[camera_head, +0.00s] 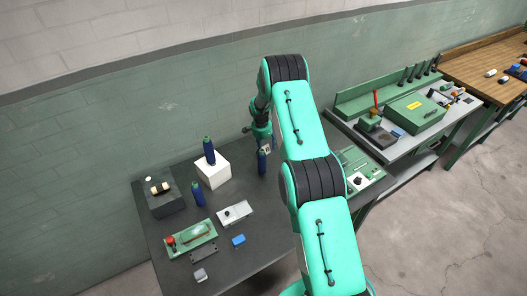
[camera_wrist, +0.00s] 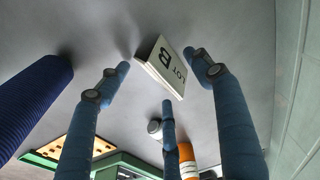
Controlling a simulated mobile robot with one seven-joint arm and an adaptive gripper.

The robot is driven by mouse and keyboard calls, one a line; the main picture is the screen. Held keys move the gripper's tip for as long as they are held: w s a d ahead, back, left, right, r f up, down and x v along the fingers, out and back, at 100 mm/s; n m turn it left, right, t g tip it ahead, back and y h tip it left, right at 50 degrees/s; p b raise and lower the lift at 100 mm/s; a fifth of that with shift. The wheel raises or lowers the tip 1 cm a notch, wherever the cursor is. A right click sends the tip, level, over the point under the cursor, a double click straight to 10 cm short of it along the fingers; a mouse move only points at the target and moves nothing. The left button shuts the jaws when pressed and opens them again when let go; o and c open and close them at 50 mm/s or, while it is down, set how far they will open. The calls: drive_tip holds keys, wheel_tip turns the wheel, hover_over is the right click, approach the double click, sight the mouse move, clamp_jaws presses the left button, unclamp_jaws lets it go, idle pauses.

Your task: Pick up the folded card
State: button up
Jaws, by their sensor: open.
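The folded card (camera_wrist: 168,66) is small and white, printed "LOT B", and stands on the dark grey table in the upper middle of the wrist view. A small white patch (camera_head: 266,149) by my gripper in the head view appears to be the same card. My gripper (camera_wrist: 158,75) is open, with blue-grey fingers spread left, right and below the card in the picture. The card lies between the fingertips, and nothing shows as gripped. Whether any fingertip touches it, I cannot tell. In the head view, my arm partly hides my gripper (camera_head: 260,135).
A dark blue ribbed cylinder (camera_wrist: 30,100) stands close at left; a blue bottle (camera_head: 262,162) is near my gripper. An orange-and-white object (camera_wrist: 188,160) is behind the fingers. A white block (camera_head: 212,174), black box (camera_head: 165,203) and green fixture (camera_head: 192,240) occupy the table's left.

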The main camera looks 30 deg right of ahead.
sight(265, 149)
idle(0.4)
drive_tip(key=c, duration=0.9)
drive_tip(key=shift+o, duration=0.2)
drive_tip(key=shift+r+b, duration=0.7)
drive_tip(key=shift+r, duration=4.25)
drive_tip(key=shift+c, duration=0.2)
